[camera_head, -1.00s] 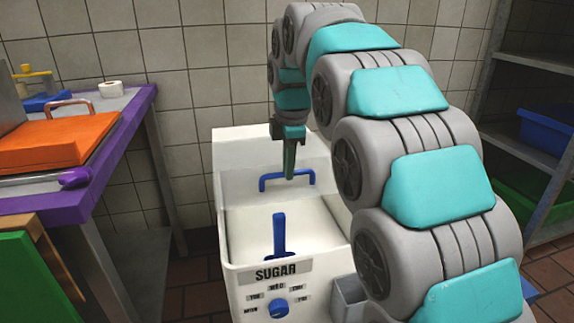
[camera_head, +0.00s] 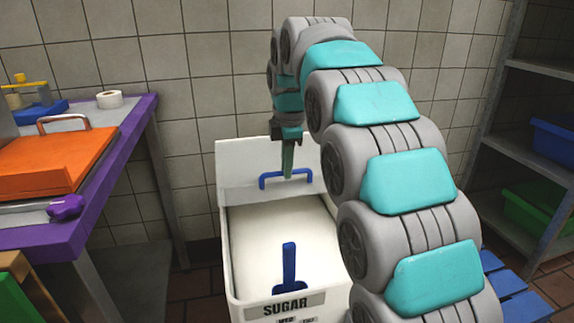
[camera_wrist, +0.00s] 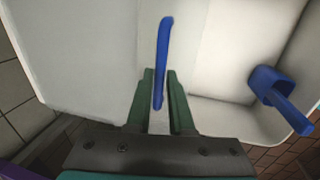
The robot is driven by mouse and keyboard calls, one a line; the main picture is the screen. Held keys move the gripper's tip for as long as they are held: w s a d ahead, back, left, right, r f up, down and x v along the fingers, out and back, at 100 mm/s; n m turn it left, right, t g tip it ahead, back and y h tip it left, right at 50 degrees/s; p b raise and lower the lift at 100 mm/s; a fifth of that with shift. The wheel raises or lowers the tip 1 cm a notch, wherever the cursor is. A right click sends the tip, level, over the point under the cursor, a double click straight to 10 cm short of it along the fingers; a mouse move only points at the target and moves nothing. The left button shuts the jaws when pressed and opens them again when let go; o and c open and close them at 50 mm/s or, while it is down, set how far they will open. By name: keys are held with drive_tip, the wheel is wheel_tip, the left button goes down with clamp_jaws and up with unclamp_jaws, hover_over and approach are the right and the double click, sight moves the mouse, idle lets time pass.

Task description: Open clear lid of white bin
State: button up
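The white bin (camera_head: 231,252) stands in the middle of the head view, marked SUGAR, with white sugar (camera_head: 275,232) inside. A blue bar handle (camera_head: 271,181) is at the rear, and shows in the wrist view (camera_wrist: 164,45). The clear lid around the handle is hard to make out, and I cannot tell its exact angle. My gripper (camera_head: 288,172) points down at the handle. In the wrist view its green fingers (camera_wrist: 160,80) are apart, one on each side of the bar, with narrow gaps. A blue scoop (camera_head: 289,268) stands in the sugar, also in the wrist view (camera_wrist: 281,95).
A purple-edged table (camera_head: 128,135) at left holds an orange box (camera_head: 45,160) and a tape roll (camera_head: 109,99). A tiled wall (camera_head: 190,80) is close behind the bin. Shelves (camera_head: 530,75) with blue (camera_head: 553,140) and green (camera_head: 540,210) crates stand at right.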

drive_tip(key=o, duration=0.4)
drive_tip(key=shift+s+d+r+p, duration=0.1)
drive_tip(key=shift+s+r, duration=0.15)
drive_tip(key=shift+r, duration=1)
drive_tip(key=shift+s+d+r+p, duration=0.1)
drive_tip(key=shift+s+r+p, duration=0.1)
drive_tip(key=shift+r, duration=1.1)
drive_tip(key=shift+s+r+p, duration=0.1)
drive_tip(key=shift+s+r, duration=0.15)
drive_tip(key=shift+r, duration=1)
